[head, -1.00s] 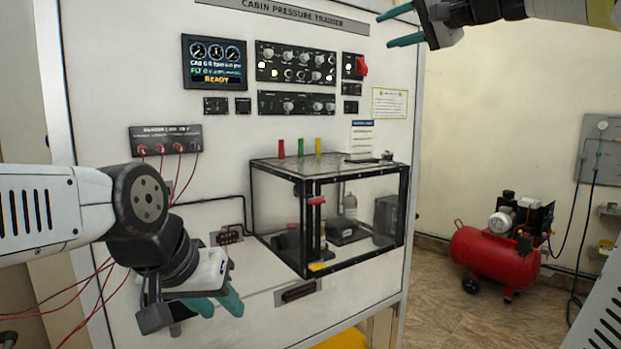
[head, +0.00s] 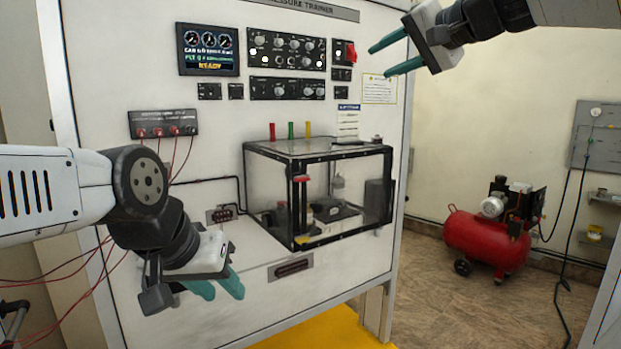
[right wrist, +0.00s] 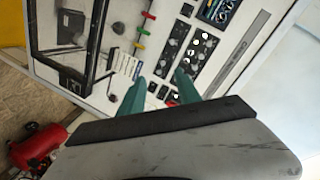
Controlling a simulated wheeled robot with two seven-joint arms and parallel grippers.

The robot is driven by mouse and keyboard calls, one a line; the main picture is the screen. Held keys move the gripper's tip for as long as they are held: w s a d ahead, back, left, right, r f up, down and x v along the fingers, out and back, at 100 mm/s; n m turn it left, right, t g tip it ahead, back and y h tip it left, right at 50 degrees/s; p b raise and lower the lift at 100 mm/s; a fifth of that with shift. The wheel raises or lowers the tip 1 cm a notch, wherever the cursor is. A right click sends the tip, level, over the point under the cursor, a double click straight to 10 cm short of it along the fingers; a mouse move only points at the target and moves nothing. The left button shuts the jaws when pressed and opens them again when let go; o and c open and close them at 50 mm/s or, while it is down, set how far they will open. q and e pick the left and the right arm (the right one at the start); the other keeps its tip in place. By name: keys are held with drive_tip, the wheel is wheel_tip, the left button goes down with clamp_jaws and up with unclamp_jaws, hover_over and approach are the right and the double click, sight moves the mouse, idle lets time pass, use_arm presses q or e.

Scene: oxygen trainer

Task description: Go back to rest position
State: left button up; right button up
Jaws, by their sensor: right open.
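My left gripper (head: 215,286) hangs at the lower left in the head view, in front of the trainer panel's lower part. Its teal fingers point down and right, and the gap between them is hard to judge. My right gripper (head: 395,54) is at the top right in the head view, open and empty, its teal fingers pointing left toward the panel's upper right edge. In the right wrist view its two fingers (right wrist: 160,92) stand apart with nothing between them. The cabin pressure trainer panel (head: 210,130) stands upright ahead.
A clear box with a black frame (head: 318,147) juts from the panel. The red guarded switch (head: 350,51) is near my right fingers. Red leads hang from the jack strip (head: 163,124) near my left arm. A red compressor (head: 485,240) stands on the open floor at right.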

drive_tip(key=s+f+n+g+h, duration=0.1)
drive_tip(key=s+f, duration=0.5)
drive_tip(key=f, duration=0.6)
drive_tip(key=s+f+n+g+h, duration=0.2)
drive_tip(key=s+f, duration=0.5)
drive_tip(key=f, duration=0.5)
drive_tip(key=s+f+n+g+h, duration=0.1)
drive_tip(key=s+f+g+h, duration=0.1)
drive_tip(key=s+f, duration=0.5)
wheel_tip(320, 180, down, 6)
drive_tip(key=shift+a+r+n+g+h, duration=0.2)
drive_tip(key=shift+a+n+g+h, duration=0.25)
drive_tip(key=shift+g, duration=0.35)
